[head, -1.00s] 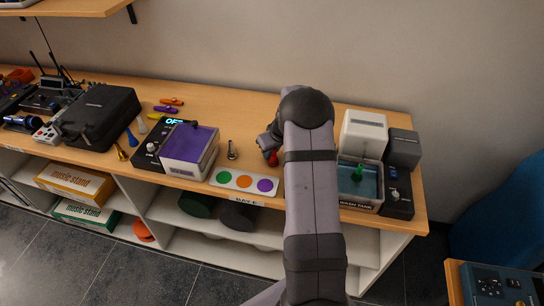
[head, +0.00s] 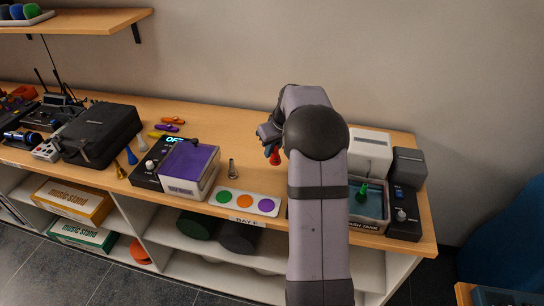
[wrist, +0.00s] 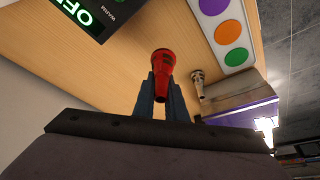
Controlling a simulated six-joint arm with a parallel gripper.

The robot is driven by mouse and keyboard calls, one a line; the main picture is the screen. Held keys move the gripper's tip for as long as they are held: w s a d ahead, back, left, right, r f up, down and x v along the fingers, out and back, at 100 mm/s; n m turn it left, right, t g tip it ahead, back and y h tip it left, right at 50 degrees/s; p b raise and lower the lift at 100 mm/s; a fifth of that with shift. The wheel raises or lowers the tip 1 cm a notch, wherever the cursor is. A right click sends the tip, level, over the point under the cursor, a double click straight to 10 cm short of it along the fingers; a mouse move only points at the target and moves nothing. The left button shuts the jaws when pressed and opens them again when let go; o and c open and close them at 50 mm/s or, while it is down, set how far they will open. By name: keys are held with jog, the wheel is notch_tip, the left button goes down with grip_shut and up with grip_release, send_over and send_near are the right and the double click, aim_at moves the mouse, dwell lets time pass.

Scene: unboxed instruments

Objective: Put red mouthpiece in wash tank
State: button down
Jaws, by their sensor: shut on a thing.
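The red mouthpiece (head: 275,156) is held between the fingertips of my gripper (head: 268,141), above the wooden bench top. In the wrist view the red mouthpiece (wrist: 162,72) sits between the two blue fingers, which are shut on it. The wash tank (head: 378,212) stands at the right end of the bench, partly hidden behind my arm. It holds bluish liquid, and a green mouthpiece (head: 362,192) is in it. My gripper is to the left of the tank.
A metal mouthpiece (head: 232,169) stands on the bench left of my gripper. A white card with green, orange and purple dots (head: 244,202) lies at the front edge. A purple-lidded box (head: 190,167) is further left. Pale and grey boxes (head: 366,150) stand behind the tank.

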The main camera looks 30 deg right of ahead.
jog(key=s+d+r+m+h+p, duration=0.1)
jog(key=s+d+r+m+p, duration=0.35)
jog(key=d, duration=0.75)
jog(key=s+d+r+m+h, duration=0.15)
jog(key=s+d, duration=0.25)
jog(key=s, duration=0.4)
jog(key=s+d+r+m, duration=0.15)
jog(key=s+d, duration=0.25)
jog(key=s, duration=0.5)
jog(key=s+a+f+n+y+p, duration=0.1)
jog(key=s+a+f+n, duration=0.3)
jog(key=n, duration=0.4)
jog(key=shift+s+a+y, duration=0.55)
jog(key=shift+a+y, duration=0.2)
jog(key=shift+a, duration=0.4)
jog(key=shift+f, duration=0.2)
notch_tip(320, 180, down, 9)
jog(key=b, duration=0.6)
jog(key=shift+f+b, duration=0.85)
jog(key=shift+b, duration=0.2)
